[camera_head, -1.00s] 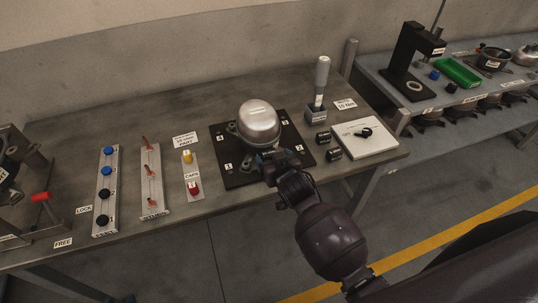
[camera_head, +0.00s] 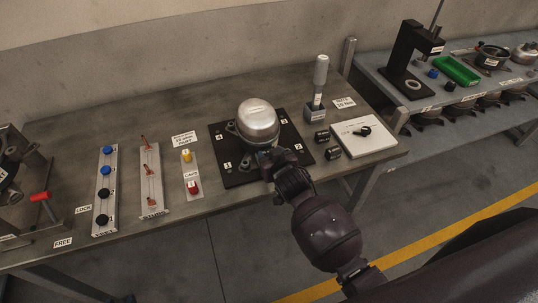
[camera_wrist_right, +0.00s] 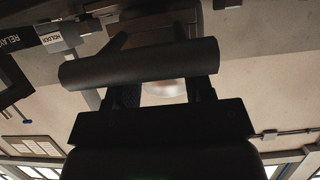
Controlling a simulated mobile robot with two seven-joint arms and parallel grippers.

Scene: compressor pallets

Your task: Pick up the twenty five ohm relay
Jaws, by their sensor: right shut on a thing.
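My right gripper (camera_head: 264,155) is at the front side of the silver domed compressor (camera_head: 258,120), over the black plate. In the right wrist view the gripper (camera_wrist_right: 160,92) is shut on a dark cylinder (camera_wrist_right: 140,62) lying across its fingers. I see no readable marking on it, so I cannot tell whether it is the twenty five ohm relay. Two short black cylinders, one behind (camera_head: 322,137) and one in front (camera_head: 334,153), stand apart from the gripper on the bench; their labels are too small to read. My left gripper is not in view.
The black plate (camera_head: 232,177) has numbered corners. To its right are a grey-handled tool in a block (camera_head: 319,85) and a white board (camera_head: 362,146) with a black piece. To its left are yellow and red caps (camera_head: 190,172) and two racks. Bare bench lies at the back left.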

